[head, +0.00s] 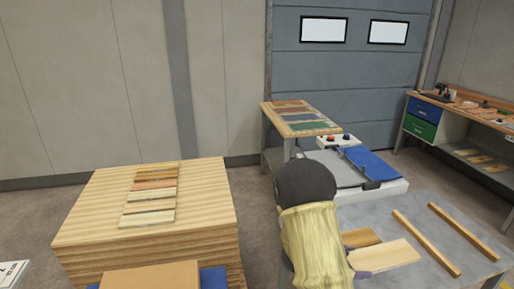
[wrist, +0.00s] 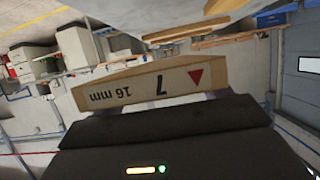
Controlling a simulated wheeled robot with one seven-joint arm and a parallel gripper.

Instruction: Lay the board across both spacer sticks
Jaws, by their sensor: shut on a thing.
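Two slim wooden spacer sticks lie roughly parallel on the grey tabletop: the nearer stick (head: 425,242) and the farther stick (head: 465,231). My gripper (wrist: 145,106) is shut on the pale wooden board (head: 388,255), left of both sticks in the head view. In the wrist view the board (wrist: 130,88) shows an upside-down "7", "16 mm" and a red triangle. The sticks appear beyond it there. The board is apart from both sticks. My arm hides part of the gripper in the head view, and I cannot tell the board's exact height.
A darker wooden piece (head: 361,238) shows beside the board. The grey table (head: 440,205) is clear around the sticks. A machine with a blue panel (head: 368,163) stands behind. A plywood stack (head: 85,215) with colour sample strips (head: 150,195) is at left.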

